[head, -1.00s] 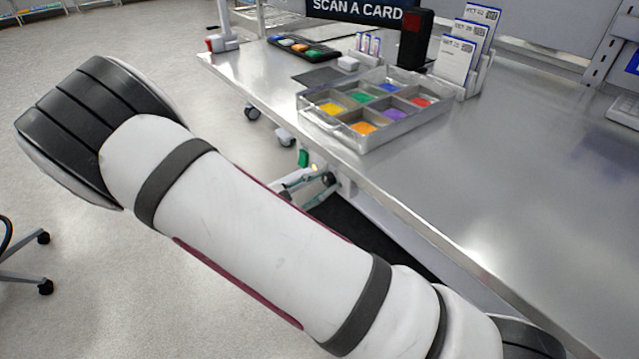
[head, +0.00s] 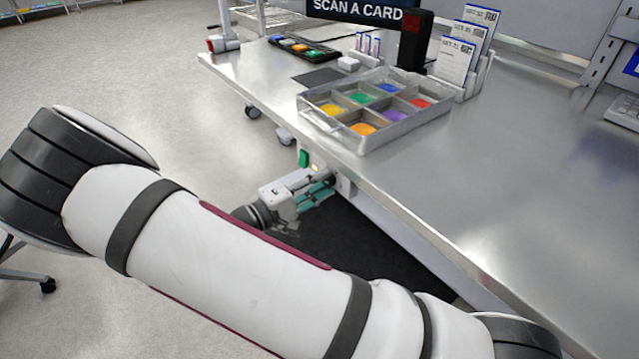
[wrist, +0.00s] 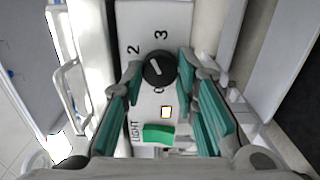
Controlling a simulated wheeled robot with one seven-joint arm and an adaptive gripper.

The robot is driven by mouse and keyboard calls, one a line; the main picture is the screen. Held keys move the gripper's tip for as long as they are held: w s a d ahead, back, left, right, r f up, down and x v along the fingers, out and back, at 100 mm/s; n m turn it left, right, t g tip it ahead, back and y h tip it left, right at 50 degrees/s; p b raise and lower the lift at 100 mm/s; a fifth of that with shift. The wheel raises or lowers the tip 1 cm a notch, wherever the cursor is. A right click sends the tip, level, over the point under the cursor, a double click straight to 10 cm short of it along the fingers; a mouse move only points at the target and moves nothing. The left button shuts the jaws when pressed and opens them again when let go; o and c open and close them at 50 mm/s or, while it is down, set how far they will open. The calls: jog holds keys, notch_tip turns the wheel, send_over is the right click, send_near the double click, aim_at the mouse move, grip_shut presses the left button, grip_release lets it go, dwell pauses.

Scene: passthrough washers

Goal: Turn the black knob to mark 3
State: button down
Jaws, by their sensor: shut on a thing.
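In the head view my gripper (head: 325,186) is at the panel under the table edge, and the knob is hidden there.
Below the knob are a small lit indicator (wrist: 166,112) and a green button (wrist: 158,133) beside the word LIGHT. The steel table (head: 520,190) overhangs my gripper and carries a clear sorting tray (head: 375,139), card holders and a scanner. My forearm crosses the head view's front.

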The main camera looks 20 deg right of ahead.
jog(key=m, duration=0.5)
jog(key=shift+p, duration=0.35)
jog(key=shift+f+m, duration=0.1)
jog(key=shift+m, duration=0.3)
jog(key=c, duration=1.2)
grip_release()
jog(key=shift+c, duration=0.2)
jog(key=v, duration=1.2)
